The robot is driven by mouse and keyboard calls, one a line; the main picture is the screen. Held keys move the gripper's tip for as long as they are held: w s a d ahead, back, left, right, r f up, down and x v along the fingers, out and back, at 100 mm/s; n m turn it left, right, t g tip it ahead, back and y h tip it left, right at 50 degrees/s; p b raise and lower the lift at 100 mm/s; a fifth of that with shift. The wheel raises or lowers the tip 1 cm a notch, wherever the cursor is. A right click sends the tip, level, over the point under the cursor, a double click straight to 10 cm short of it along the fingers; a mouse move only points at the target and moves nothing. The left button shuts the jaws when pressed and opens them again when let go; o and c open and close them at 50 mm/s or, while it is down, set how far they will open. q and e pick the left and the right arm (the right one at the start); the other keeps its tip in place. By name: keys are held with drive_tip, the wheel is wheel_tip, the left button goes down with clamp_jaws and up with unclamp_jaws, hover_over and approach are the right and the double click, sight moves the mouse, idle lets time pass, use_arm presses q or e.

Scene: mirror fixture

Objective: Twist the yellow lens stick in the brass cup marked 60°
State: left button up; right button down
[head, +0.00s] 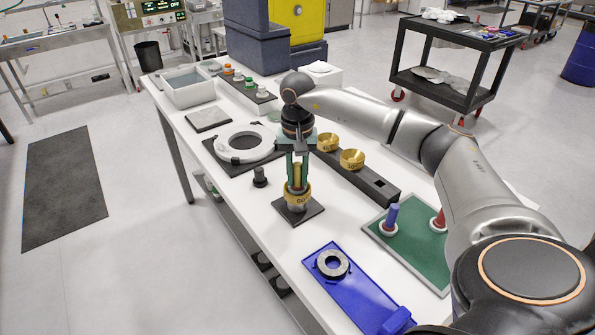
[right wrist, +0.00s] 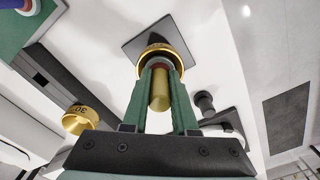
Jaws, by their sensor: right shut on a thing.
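The brass cup marked 60° (head: 297,197) stands upright on a dark square plate (head: 296,213) near the table's front edge. It also shows in the right wrist view (right wrist: 177,62). The yellow lens stick (right wrist: 159,97) stands in this cup, with a reddish band near its lower part. My right gripper (head: 297,177) points down over the cup. Its green fingers (right wrist: 159,85) are shut on the stick, one on each side. The stick's lower end is hidden inside the cup. My left gripper does not show in either view.
Two brass cups (head: 352,159) sit in a dark rail behind the gripper. A green tray (head: 408,254) holds a blue stick (head: 392,216) and a red stick (head: 439,218). A blue plate (head: 346,287) bears a dark ring. A white ring fixture (head: 222,148) and small black knob (head: 260,177) stand left.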

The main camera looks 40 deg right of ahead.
idle(0.3)
drive_tip(key=n, duration=0.4)
drive_tip(key=shift+d+n, duration=0.1)
drive_tip(key=shift+n, duration=0.3)
drive_tip(key=n, duration=0.4)
drive_tip(key=m+p, duration=0.1)
drive_tip(key=m, duration=0.2)
drive_tip(key=shift+m, duration=0.3)
drive_tip(key=m+p, duration=0.1)
drive_tip(key=m, duration=0.2)
drive_tip(key=shift+m, duration=0.4)
drive_tip(key=shift+f+m, duration=0.1)
drive_tip(key=shift+m, duration=0.8)
